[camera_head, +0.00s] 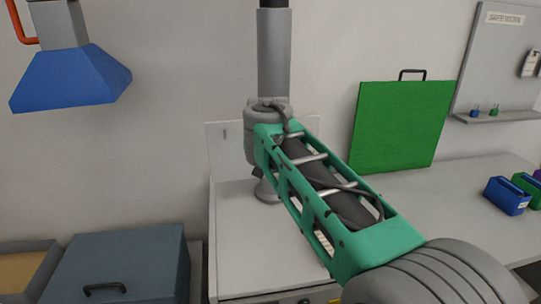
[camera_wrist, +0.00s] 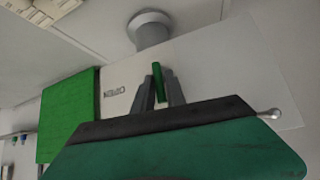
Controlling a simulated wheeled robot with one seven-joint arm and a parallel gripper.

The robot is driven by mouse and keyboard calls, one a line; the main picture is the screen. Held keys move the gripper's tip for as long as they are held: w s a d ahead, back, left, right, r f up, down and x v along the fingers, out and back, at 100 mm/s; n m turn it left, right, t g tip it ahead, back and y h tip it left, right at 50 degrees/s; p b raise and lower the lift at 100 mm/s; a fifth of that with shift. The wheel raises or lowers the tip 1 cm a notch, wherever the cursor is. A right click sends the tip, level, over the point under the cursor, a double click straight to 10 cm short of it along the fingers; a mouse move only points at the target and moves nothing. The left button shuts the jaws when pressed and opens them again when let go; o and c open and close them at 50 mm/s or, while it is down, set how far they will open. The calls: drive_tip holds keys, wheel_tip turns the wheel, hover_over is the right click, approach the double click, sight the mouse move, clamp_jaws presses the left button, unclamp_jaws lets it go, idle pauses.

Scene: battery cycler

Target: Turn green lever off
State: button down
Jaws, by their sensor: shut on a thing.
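The green lever (camera_wrist: 157,74) is a short, narrow green bar in the middle of the wrist view, in front of a white panel. My gripper (camera_wrist: 162,85) has its two grey fingers on either side of the lever and is shut on it. The lever stands nearly upright in that picture, leaning slightly. In the head view my green arm reaches to the white panel above the counter; the lever and my fingertips are hidden there.
A green board (camera_head: 402,126) with a black handle leans on the wall. A blue-grey box (camera_head: 118,263) is low on the left, under a blue hood (camera_head: 72,78). The counter between my arm and the bins is clear.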

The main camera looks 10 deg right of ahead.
drive_tip(key=shift+f, duration=0.35)
drive_tip(key=c, duration=1.5)
unclamp_jaws()
drive_tip(key=shift+d+r, duration=0.1)
drive_tip(key=shift+d, duration=0.1)
drive_tip(key=shift+o, duration=0.2)
drive_tip(key=shift+a+r, duration=0.1)
drive_tip(key=shift+r, duration=0.1)
drive_tip(key=v, duration=0.7)
drive_tip(key=shift+s+r, duration=0.15)
drive_tip(key=shift+s, duration=0.15)
drive_tip(key=shift+a, duration=0.1)
